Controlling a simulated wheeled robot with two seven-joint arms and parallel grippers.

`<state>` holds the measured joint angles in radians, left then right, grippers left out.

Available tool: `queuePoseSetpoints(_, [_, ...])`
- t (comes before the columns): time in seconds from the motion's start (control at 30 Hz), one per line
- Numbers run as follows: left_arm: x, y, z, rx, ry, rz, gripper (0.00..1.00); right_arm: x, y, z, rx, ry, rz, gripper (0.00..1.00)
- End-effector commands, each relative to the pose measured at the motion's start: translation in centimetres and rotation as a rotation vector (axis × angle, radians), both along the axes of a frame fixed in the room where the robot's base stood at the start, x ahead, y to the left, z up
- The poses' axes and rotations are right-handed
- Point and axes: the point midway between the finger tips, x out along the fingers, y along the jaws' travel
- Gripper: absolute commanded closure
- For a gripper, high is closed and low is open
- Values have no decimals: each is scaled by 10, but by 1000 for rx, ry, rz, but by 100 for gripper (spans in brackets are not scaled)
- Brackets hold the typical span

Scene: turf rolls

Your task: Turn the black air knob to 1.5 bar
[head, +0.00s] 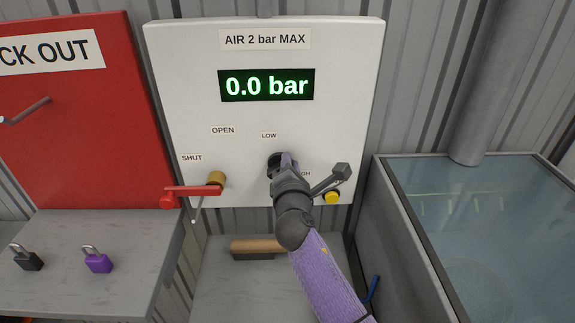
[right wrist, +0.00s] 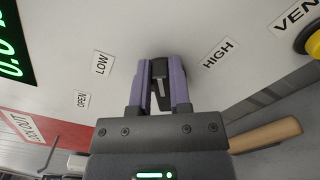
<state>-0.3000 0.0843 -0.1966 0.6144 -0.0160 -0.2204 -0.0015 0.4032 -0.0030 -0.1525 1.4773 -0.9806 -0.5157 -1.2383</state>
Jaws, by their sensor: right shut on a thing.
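The white air panel (head: 195,60) carries a green display (head: 266,85) that reads 0.0 bar. The black air knob (head: 273,160) sits low on the panel, between the LOW and HIGH labels, and is partly hidden by my gripper. My right gripper (head: 284,162) is shut on the knob. In the right wrist view its two purple fingers (right wrist: 159,80) stand on either side of the black knob (right wrist: 160,72). A light mark shows on the knob; I cannot tell its exact setting. My left gripper is not in view.
Left of the knob, a red valve lever (head: 190,190) points left below the SHUT label. A yellow button (head: 332,197) is close at the right. A wooden-handled brush (head: 257,246) lies below. Black (head: 26,260) and purple (head: 97,260) padlocks lie on the left ledge.

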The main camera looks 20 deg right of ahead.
Motion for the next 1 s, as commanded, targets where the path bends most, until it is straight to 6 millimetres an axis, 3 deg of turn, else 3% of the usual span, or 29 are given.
queuePoseSetpoints(0.5, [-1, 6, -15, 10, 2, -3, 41, -1, -4, -11, 354, -98, -1, 100])
queuePoseSetpoints(1.0, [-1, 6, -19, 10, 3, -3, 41, -2, -5, -13, 449, -124, -2, 100])
